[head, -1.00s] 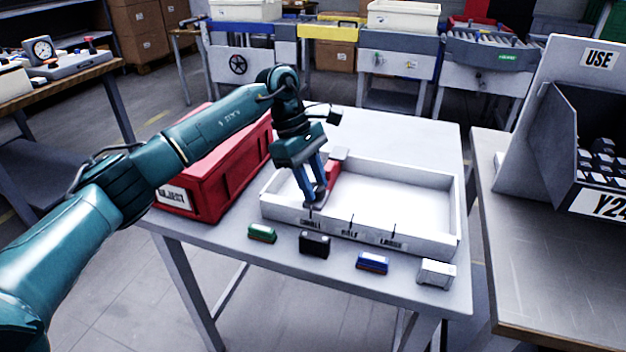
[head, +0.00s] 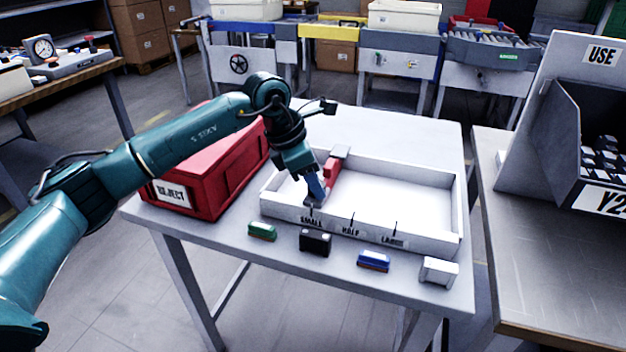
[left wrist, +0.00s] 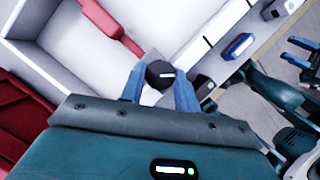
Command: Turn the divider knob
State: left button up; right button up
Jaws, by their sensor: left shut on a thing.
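The white tray (head: 438,242) stands on the table, with front-edge marks labelled SMALL, HALF and LARGE. A red divider (head: 331,174) lies inside near the tray's left end; it also shows in the left wrist view (left wrist: 108,22). The round black divider knob (left wrist: 160,74) has a white pointer line. My left gripper (head: 314,201) is at the tray's front wall near SMALL. In the left wrist view its two blue fingers (left wrist: 160,84) are shut on the knob from both sides. In the head view the fingers hide the knob. Part of my right gripper (left wrist: 297,52) shows at the right edge there.
A red REJECT box (head: 212,170) stands left of the tray. In front of the tray lie a green block (head: 262,232), a black block (head: 315,241), a blue block (head: 373,261) and a white block (head: 438,271). The tray floor right of the divider is bare.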

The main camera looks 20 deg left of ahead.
pick_arm(q)
jog(key=n+t+y+b, duration=0.1)
jog(key=n, duration=0.2)
jog(key=shift+s+d+n, duration=0.1)
jog(key=shift+n, duration=0.3)
jog(key=shift+n+t+y+b, duration=0.3)
jog(key=shift+n+b, duration=0.05)
jog(key=shift+n, duration=0.55)
jog(key=shift+d+n+y+b, duration=0.1)
jog(key=shift+n+y+b, duration=0.25)
jog(key=shift+n, duration=0.55)
jog(key=n+y+b, duration=0.1)
jog(key=n, duration=0.2)
jog(key=shift+s+d+t, duration=0.1)
jog(key=shift+t, duration=0.2)
jog(key=shift+n+y+b, duration=0.25)
jog(key=shift+n+b, duration=0.05)
jog(key=shift+n, duration=0.2)
pick_arm(e)
jog(key=shift+s+d+r+n+t, duration=0.3)
jog(key=shift+d+t, duration=0.15)
jog(key=shift+t, duration=0.25)
jog(key=shift+f, duration=0.1)
pick_arm(q)
jog(key=o, duration=1)
jog(key=shift+c, duration=0.2)
pick_arm(e)
jog(key=shift+d, duration=0.1)
